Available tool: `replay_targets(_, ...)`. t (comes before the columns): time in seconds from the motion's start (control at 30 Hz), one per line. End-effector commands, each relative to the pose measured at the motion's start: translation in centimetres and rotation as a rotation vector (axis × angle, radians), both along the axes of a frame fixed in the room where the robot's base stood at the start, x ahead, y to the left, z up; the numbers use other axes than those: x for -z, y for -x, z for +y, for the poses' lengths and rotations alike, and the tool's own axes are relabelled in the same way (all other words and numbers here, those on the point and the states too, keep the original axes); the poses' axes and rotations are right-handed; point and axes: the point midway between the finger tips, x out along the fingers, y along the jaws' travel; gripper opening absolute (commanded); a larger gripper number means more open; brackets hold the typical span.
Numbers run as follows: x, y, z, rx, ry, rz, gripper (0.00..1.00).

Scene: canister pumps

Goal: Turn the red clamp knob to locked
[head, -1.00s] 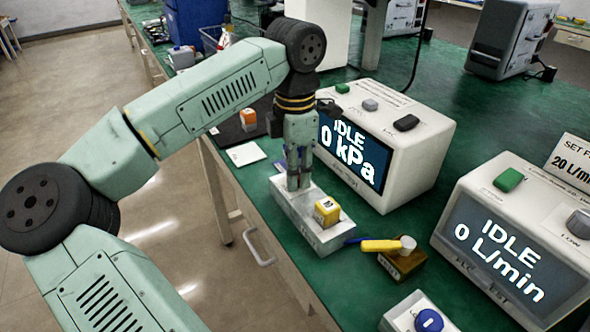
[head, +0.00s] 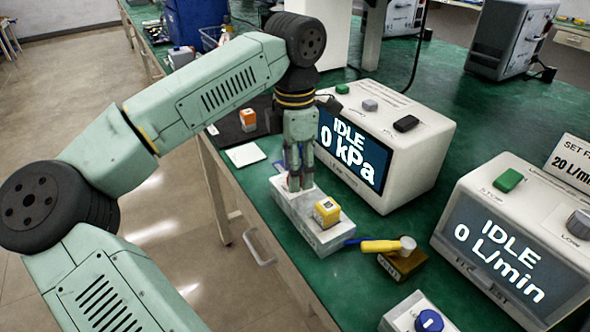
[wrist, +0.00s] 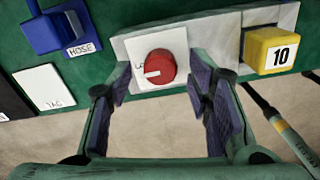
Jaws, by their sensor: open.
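The red clamp knob (wrist: 160,67) shows in the wrist view on a white plate of a pale fixture block (wrist: 205,25). A white pointer mark on the knob points left, towards lettering that is mostly hidden. My gripper (wrist: 160,88) is open, with its two dark finger pads on either side of the knob and slightly nearer the camera. I cannot tell whether the pads touch it. In the head view my gripper (head: 296,180) points down over the left end of the fixture block (head: 325,237), and the knob is hidden behind it.
A yellow block marked 10 (wrist: 270,49) sits on the same fixture, right of the knob. A blue hose part (wrist: 58,30) and a white tag card (wrist: 43,87) lie to the left. The kPa box (head: 420,150) stands close behind my gripper.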

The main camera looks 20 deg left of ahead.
Motion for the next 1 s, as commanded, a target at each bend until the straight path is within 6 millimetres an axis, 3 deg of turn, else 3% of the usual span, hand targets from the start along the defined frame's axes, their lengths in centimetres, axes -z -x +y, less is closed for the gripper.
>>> replay_targets(0.3,-6.5,-0.1,-0.1,0.000,-0.002,-0.004,0.46)
replay_targets(0.5,-9.8,-0.1,-0.1,0.001,-0.001,-0.003,0.46)
replay_targets(0.7,-11.1,0.0,-0.1,0.001,0.000,0.000,0.46)
replay_targets(1.0,-11.2,0.0,0.0,0.001,0.000,0.000,0.46)
